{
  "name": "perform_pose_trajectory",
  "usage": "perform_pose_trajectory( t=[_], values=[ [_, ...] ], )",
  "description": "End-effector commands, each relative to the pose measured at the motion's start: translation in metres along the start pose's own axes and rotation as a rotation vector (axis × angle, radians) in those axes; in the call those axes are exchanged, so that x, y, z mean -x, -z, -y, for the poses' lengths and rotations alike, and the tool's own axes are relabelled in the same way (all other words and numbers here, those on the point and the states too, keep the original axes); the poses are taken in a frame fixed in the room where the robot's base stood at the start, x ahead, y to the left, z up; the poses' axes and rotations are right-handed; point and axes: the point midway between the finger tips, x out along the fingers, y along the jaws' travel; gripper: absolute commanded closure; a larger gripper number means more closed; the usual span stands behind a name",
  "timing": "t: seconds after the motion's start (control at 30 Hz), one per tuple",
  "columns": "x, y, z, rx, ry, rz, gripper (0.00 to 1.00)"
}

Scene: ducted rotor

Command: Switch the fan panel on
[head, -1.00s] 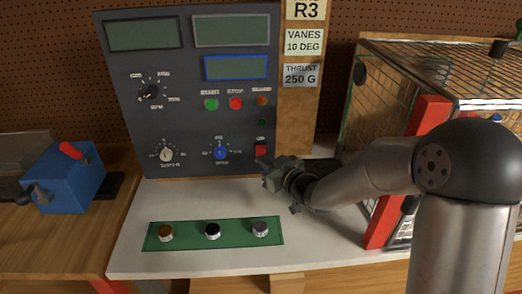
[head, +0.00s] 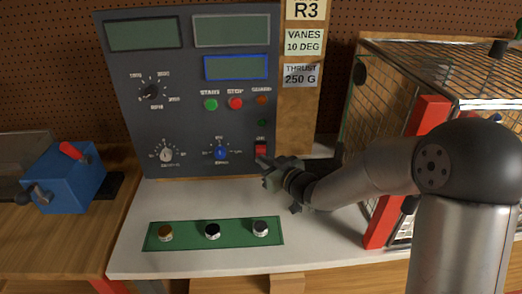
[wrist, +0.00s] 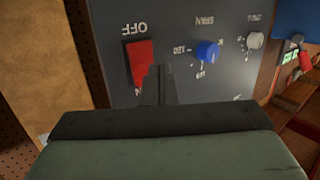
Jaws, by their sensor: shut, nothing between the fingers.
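The fan panel (head: 190,120) is a dark grey upright board with screens, knobs and buttons. Its red rocker switch (head: 261,149) is at the lower right, under a small label. In the wrist view, which looks upside down, the red switch (wrist: 139,62) has the word OFF at one end. My gripper (head: 259,160) is shut and empty, with its fingertips at the switch's lower end. In the wrist view, the fingertips (wrist: 158,75) overlap the switch's edge. I cannot tell whether they touch it. The blue knob (head: 220,153) is left of the switch.
Green START (head: 211,104) and red STOP (head: 236,103) buttons sit above. A green strip (head: 188,235) with three knobs lies on the white bench. A wire cage (head: 440,70) with a red post (head: 405,175) stands right. A blue box (head: 65,178) with a red lever stands left.

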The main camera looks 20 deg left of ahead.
Motion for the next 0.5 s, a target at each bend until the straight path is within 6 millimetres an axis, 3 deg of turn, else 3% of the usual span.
perform_pose_trajectory(
  t=[0.5],
  values=[
    [-0.006,0.0044,-0.0042,0.0,0.001,0.0,1.0]
  ],
)
